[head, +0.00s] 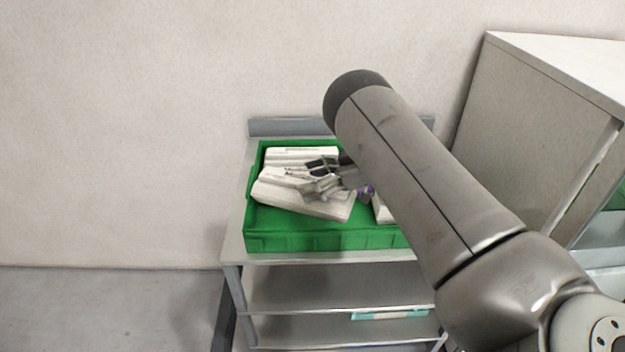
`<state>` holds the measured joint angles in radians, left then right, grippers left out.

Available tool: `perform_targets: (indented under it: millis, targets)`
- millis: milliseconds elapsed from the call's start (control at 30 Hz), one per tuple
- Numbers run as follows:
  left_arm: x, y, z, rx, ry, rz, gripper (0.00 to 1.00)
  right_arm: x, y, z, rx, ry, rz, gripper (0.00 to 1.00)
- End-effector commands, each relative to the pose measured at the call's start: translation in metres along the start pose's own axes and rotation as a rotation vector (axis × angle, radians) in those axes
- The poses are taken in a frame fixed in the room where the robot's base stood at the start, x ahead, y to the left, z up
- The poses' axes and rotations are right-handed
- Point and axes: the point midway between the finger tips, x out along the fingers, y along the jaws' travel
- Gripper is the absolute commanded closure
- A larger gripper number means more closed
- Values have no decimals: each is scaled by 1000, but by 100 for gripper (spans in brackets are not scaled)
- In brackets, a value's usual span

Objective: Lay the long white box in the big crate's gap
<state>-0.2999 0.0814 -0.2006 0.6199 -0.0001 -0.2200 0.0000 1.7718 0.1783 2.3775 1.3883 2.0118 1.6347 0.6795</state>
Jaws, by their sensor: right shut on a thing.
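The big green crate (320,242) stands on a grey metal table. A long white box (290,197) is tilted in the picture over the crate's left and middle part. My right gripper (318,184) is shut on this box, reaching in from the right. A second white box (300,153) lies along the crate's back wall. Part of another white box (382,210) shows at the right, mostly hidden by my right arm. Green crate floor shows in front of the held box. I cannot tell whether the held box touches the crate. My left gripper is not in view.
The table (233,235) has lower shelves, with a teal and white item (390,315) on one. A large grey cabinet (535,120) stands to the right. A plain wall is behind. My right arm hides the crate's right side.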

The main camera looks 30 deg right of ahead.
Motion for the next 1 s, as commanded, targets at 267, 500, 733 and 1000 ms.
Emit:
perform_targets:
  millis: [267, 500, 733, 1000]
  targets:
    - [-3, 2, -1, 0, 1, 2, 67, 4, 1, 7, -4, 7, 2, 78]
    - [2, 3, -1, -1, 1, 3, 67, 5, 1, 10, -3, 7, 1, 78]
    - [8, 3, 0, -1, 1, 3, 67, 8, 1, 15, -3, 7, 1, 78]
    - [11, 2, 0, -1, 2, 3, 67, 8, 0, 19, -1, 2, 1, 24]
